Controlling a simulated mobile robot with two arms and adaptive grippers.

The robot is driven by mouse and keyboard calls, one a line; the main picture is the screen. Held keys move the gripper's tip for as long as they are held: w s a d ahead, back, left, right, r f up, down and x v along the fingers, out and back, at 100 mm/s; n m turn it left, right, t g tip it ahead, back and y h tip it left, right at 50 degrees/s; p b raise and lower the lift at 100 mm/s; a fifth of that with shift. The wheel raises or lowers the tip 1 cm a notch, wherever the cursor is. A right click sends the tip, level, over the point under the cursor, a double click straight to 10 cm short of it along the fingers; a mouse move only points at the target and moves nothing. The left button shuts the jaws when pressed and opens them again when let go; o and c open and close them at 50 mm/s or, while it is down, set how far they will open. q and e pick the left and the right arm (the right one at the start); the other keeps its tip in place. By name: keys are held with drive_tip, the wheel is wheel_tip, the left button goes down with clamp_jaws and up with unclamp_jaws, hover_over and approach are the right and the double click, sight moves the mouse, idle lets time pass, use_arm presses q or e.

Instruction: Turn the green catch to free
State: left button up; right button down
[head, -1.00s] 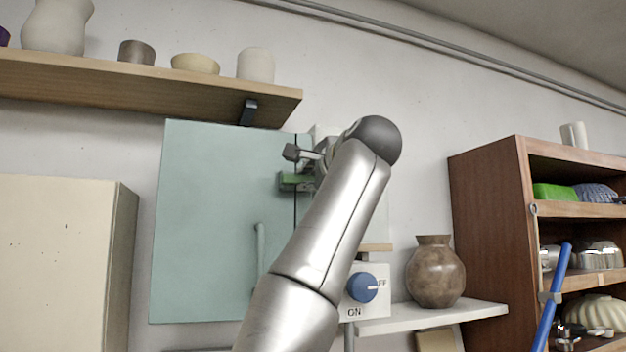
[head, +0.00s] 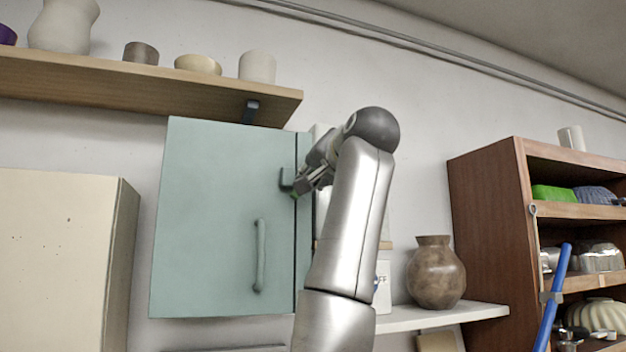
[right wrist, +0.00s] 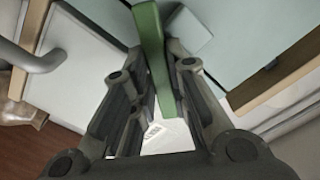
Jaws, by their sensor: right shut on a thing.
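The green catch (right wrist: 153,55) is a narrow bar that runs between the two fingers of my right gripper (right wrist: 160,72) in the right wrist view. The gripper is shut on it. In the head view the right gripper (head: 300,184) is at the right edge of the teal cabinet door (head: 215,215), tilted. Only a small green bit of the catch (head: 294,194) shows there, so its exact angle is hard to tell. The door looks closed and has a vertical handle (head: 260,255). My left gripper is not in view.
A shelf (head: 150,85) with pots hangs above the cabinet. A white switch box (head: 383,285) is mostly hidden behind my right arm. A brown vase (head: 435,272) stands on a ledge to the right, beside a wooden bookcase (head: 490,220). A beige cabinet (head: 60,260) stands at the left.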

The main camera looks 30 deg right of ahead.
drive_tip(key=shift+f+n+b, duration=0.2)
drive_tip(key=shift+n+b, duration=0.45)
drive_tip(key=shift+n, duration=3.05)
drive_tip(key=c, duration=1.4)
unclamp_jaws()
drive_tip(key=shift+r, duration=0.1)
drive_tip(key=shift+s, duration=0.15)
drive_tip(key=v, duration=1.2)
